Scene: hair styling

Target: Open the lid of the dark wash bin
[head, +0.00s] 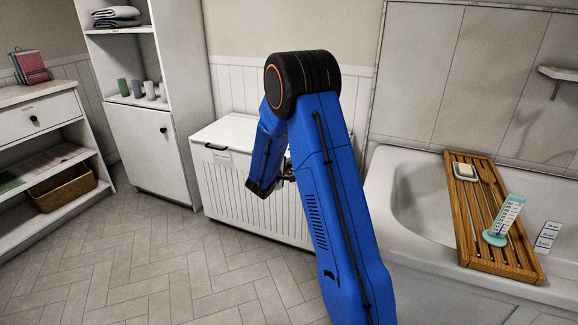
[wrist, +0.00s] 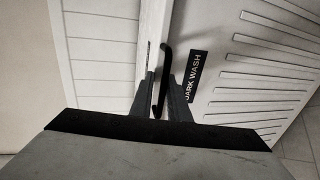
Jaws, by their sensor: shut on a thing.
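The white laundry chest (head: 222,185) with a slatted front stands against the back wall in the head view, and its top looks closed. In the wrist view, the DARK WASH label (wrist: 196,75) is on the slatted front (wrist: 255,75), beside a black bar handle (wrist: 165,58). My gripper (wrist: 163,80) is shut on this handle, with one finger on each side. In the head view my gripper (head: 284,174) is mostly hidden behind my blue arm, which also covers the dark wash label and handle.
A second black handle (head: 216,147) shows on the chest's left part. A white cabinet (head: 150,150) stands left of the chest. The bathtub (head: 410,195), with a wooden rack (head: 480,225) across it, is to the right. The floor in front is clear.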

